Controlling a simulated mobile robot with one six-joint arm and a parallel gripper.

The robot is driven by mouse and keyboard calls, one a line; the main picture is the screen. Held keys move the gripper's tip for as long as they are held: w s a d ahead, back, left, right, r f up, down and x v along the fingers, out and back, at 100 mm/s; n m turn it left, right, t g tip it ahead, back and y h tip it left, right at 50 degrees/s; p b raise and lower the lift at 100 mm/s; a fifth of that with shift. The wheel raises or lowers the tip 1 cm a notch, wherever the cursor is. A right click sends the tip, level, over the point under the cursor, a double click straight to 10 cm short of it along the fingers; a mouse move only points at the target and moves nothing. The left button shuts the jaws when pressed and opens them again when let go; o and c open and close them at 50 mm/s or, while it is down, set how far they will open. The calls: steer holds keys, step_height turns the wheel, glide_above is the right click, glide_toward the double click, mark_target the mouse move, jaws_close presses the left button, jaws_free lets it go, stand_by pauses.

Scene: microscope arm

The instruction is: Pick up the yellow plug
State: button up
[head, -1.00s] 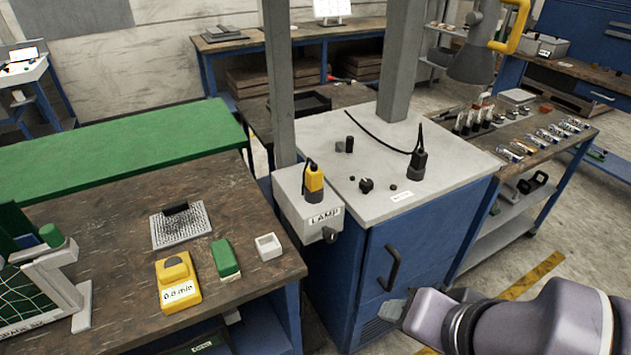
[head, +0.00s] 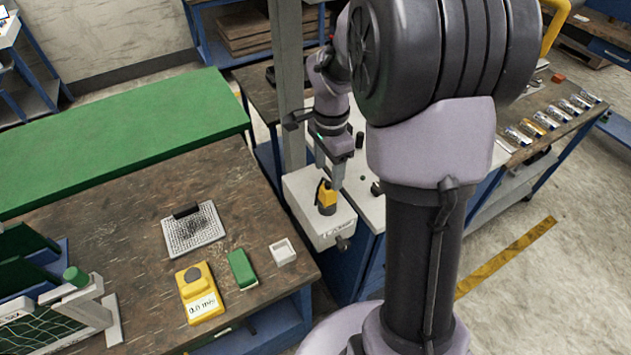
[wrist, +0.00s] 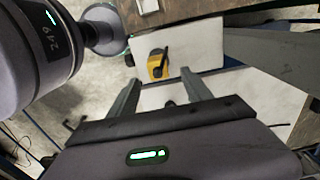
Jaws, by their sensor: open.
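The yellow plug (head: 326,197) has a black lower part and stands on top of the pale lamp box (head: 312,222). In the wrist view the yellow plug (wrist: 157,66) lies beyond the fingertips, roughly between their lines, on the pale box top (wrist: 195,50). My gripper (head: 329,178) points down just above the plug, its fingers apart. In the wrist view my gripper (wrist: 153,82) is open with nothing between the fingers. The plug is apart from my gripper or barely near the tips; contact cannot be told.
A grey post (head: 287,110) stands close behind the lamp box. The wooden bench (head: 130,240) to the left holds a yellow device (head: 199,293), a green block (head: 242,269) and a small white tray (head: 283,252).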

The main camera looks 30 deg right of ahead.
mark_target(328, 187)
steer(key=f, duration=0.2)
steer(key=f+b, duration=0.1)
steer(key=f, duration=0.4)
steer(key=shift+s+f+b, duration=0.3)
steer(key=shift+f+b, duration=0.05)
steer(key=shift+b, duration=0.05)
steer(key=shift+w+f, duration=0.1)
steer(key=shift+f, duration=0.25)
steer(key=shift+r, duration=0.1)
jaws_close()
